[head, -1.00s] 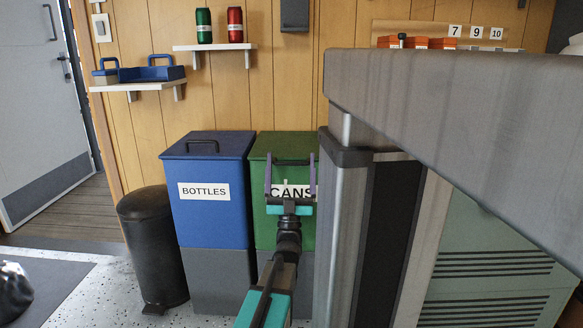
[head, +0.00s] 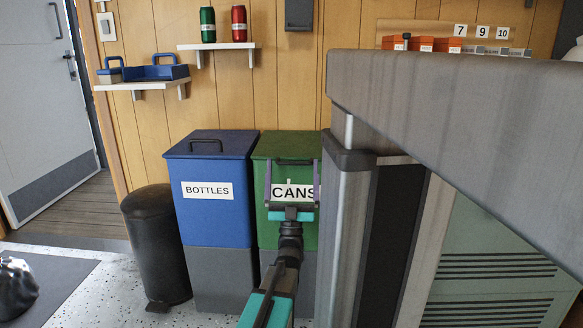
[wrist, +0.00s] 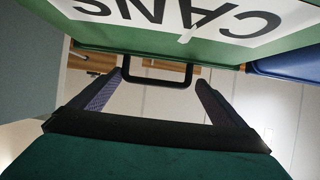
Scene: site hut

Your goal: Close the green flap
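The green bin (head: 262,225) carries a white CANS label, partly behind my gripper. Its green flap (head: 285,145) is its top lid and looks about level; I cannot tell whether it is fully shut. A black handle (head: 293,161) shows near the flap's front edge. My gripper (head: 292,168) is open and empty in front of the bin, its purple fingers spread across the label. In the wrist view, the label is upside down on the green front (wrist: 120,35), and the black handle (wrist: 158,83) appears between the open fingers (wrist: 160,80).
The blue BOTTLES bin (head: 210,215) stands close on the left, with a black pedal bin (head: 155,245) beyond it. A grey counter (head: 460,110) and its post (head: 340,240) stand close on the right and hide the green bin's right side.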

